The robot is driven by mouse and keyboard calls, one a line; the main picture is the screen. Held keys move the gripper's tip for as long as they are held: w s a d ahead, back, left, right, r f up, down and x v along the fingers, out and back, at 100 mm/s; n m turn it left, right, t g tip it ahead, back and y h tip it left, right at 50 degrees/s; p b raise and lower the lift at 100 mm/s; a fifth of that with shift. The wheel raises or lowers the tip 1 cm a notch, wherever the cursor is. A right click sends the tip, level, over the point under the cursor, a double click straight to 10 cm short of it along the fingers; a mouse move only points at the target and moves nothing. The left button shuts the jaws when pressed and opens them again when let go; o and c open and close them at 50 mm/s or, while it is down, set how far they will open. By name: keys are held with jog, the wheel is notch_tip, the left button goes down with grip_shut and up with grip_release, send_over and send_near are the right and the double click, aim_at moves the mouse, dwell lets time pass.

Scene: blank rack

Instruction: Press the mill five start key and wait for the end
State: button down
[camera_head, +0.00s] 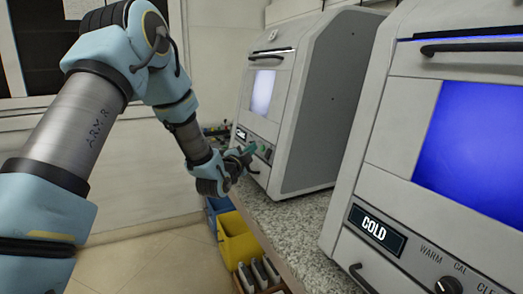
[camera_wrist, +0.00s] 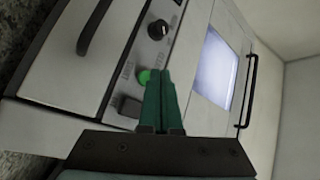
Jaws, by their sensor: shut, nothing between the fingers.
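The machine in front of my gripper is a pale grey box (camera_head: 283,95) with a lit window; no number is readable, so I cannot tell if it is mill five. In the wrist view its front panel (camera_wrist: 75,70) carries a round green key (camera_wrist: 144,77), a black knob (camera_wrist: 158,29) and a dark square switch (camera_wrist: 126,105). My gripper (camera_head: 251,148) is at the lower front of this machine. In the wrist view the green fingers of my gripper (camera_wrist: 164,70) are shut and empty, right beside the green key and partly over its edge. I cannot tell if they touch it.
Yellow (camera_head: 238,240) and blue bins are below the counter edge. The floor at left is clear.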

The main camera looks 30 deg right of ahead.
jog(key=shift+w+a+r+b, duration=0.1)
jog(key=shift+a+r+b, duration=0.1)
jog(key=shift+a, duration=0.6)
jog(key=shift+w+a+r+b, duration=0.1)
jog(key=shift+a+r+b, duration=0.05)
jog(key=shift+a, duration=0.65)
jog(key=shift+w+a+r+b, duration=0.1)
jog(key=shift+a+r+b, duration=0.1)
jog(key=shift+a, duration=0.6)
jog(key=w+a+f+n+g+y+p, duration=0.15)
jog(key=a+n+y, duration=0.4)
jog(key=a, duration=0.65)
jog(key=s+a+f+n+g+y+p, duration=0.1)
jog(key=a+n+y+p, duration=0.35)
jog(key=a, duration=0.75)
jog(key=s+a+n+g+y+p, duration=0.1)
jog(key=s+a+n+g+y, duration=0.4)
jog(key=s+a+n, duration=0.8)
jog(key=s+a+g, duration=0.2)
jog(key=s+a, duration=0.3)
jog(key=s, duration=0.1)
jog(key=shift+a+r, duration=0.2)
jog(key=shift+a, duration=0.1)
